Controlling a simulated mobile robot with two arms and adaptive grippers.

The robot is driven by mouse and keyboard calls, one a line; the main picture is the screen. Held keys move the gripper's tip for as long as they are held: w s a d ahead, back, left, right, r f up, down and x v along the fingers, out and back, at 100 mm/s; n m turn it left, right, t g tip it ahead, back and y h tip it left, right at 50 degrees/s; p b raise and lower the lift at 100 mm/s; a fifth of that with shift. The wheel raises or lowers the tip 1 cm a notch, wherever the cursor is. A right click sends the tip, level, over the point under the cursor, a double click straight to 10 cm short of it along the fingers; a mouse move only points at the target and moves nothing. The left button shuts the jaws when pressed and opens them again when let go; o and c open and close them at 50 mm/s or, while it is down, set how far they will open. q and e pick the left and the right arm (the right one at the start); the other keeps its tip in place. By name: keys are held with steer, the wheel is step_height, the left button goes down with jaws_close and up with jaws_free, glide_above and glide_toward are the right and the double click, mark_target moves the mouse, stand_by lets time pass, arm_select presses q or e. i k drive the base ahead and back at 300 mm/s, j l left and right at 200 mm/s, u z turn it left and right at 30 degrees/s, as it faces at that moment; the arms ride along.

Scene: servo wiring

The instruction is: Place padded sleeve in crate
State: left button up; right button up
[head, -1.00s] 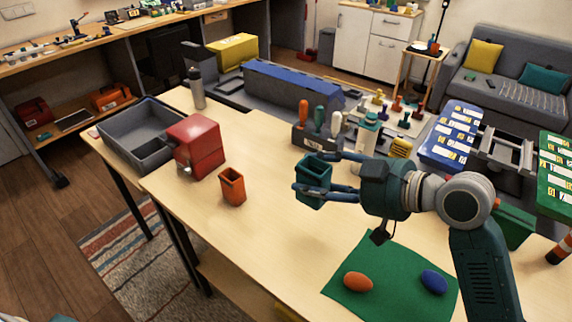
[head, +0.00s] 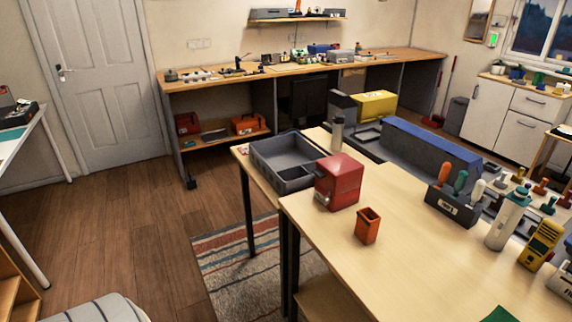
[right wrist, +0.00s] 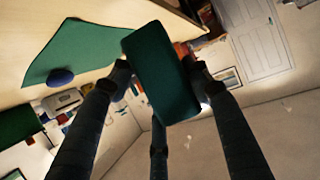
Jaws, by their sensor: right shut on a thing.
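A dark teal sleeve (right wrist: 158,60), box-shaped, is held in my right gripper (right wrist: 160,84) in the right wrist view. The fingers press on its two sides, and it looks tilted there. I take it to be the padded sleeve; its padding cannot be made out. The grey crate (head: 262,158) stands at the left end of the workbench in the head view. It has a large compartment and a smaller one at the front, and both look empty. My right gripper is outside the head view. My left gripper is in neither view.
A red box-shaped device (head: 338,182) stands right beside the crate. An orange open holder (head: 367,226) stands nearer on the workbench (head: 420,255). A screwdriver rack (head: 452,208) is to the right. The floor (head: 120,230) at left is open.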

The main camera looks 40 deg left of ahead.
mark_target(274, 168)
steer(key=i+j, duration=0.1)
steer(key=j, duration=0.45)
steer(key=i+j, duration=0.1)
steer(key=j, duration=1.05)
steer(key=i+j, duration=0.15)
steer(key=j, duration=0.4)
steer(key=i+j, duration=0.1)
steer(key=j, duration=0.45)
